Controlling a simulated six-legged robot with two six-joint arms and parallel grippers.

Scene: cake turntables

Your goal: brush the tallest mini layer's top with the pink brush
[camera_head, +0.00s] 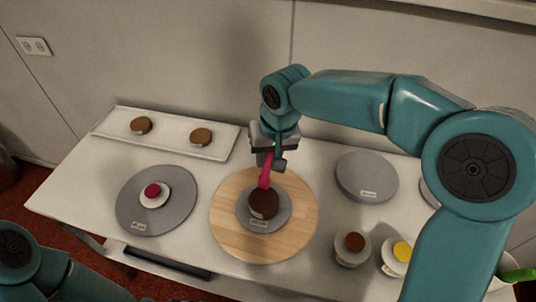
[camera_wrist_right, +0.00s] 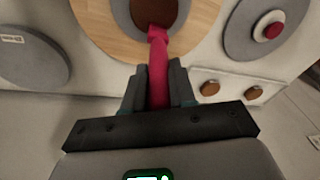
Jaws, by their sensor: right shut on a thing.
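My right gripper (camera_head: 268,160) is shut on the pink brush (camera_head: 264,178) above the middle of the table. The brush points down, and its lower end meets the top of a dark brown mini layer (camera_head: 264,205) in the picture; I cannot tell if they touch. This layer stands on a small grey turntable (camera_head: 283,214) on a round wooden board (camera_head: 225,220). In the right wrist view, the brush (camera_wrist_right: 158,70) sits between both fingers, its far end overlapping the brown layer (camera_wrist_right: 143,12). My left gripper is out of view.
A red mini layer (camera_head: 153,190) sits on the left grey turntable (camera_head: 130,205). A white tray (camera_head: 165,138) at the back left holds two brown rounds. An empty grey turntable (camera_head: 366,178) stands right. Small pots with brown (camera_head: 355,242) and yellow (camera_head: 402,251) tops stand front right.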

